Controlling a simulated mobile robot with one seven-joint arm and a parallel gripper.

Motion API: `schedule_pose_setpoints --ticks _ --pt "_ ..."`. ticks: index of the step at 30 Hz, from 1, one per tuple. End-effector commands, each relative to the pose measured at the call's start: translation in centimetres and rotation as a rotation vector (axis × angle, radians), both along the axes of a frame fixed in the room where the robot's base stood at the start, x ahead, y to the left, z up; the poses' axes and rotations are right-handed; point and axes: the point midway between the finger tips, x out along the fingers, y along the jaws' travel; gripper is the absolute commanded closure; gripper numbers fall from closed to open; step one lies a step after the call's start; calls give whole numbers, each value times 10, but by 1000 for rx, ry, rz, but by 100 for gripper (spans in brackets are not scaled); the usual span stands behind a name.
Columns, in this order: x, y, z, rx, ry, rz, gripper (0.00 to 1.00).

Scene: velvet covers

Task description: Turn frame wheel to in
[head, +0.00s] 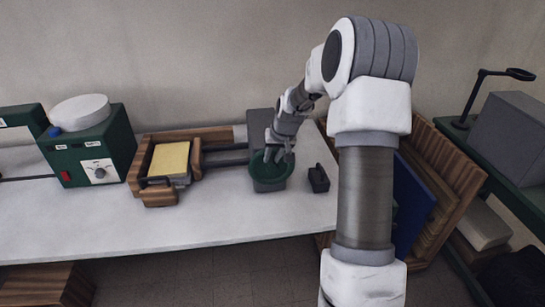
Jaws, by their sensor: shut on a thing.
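A green round part (268,184), bowl-like from here, stands at the right end of the dark rails and seems to be the frame wheel. No marking for "in" is readable on it. My gripper (279,157) reaches down into its top from behind and is shut on it. The fingers partly hide its upper rim and inside. To the left, a wooden frame (140,165) holds a pale yellow block (169,160). Dark rails (226,155) run from this frame towards the green part.
A green machine (112,147) with a dial and a white round top stands on the left of the white table (95,220). A small black block (318,178) is close right of the green part. A grey box (262,124) stands behind. The front table is clear.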

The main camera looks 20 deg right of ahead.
Motion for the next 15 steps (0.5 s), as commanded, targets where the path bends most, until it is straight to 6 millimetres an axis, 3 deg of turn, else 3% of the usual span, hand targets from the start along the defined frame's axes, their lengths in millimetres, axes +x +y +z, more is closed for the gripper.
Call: schedule_pose_setpoints --ticks 15 --pt "-1 -4 0 36 -11 -3 100"
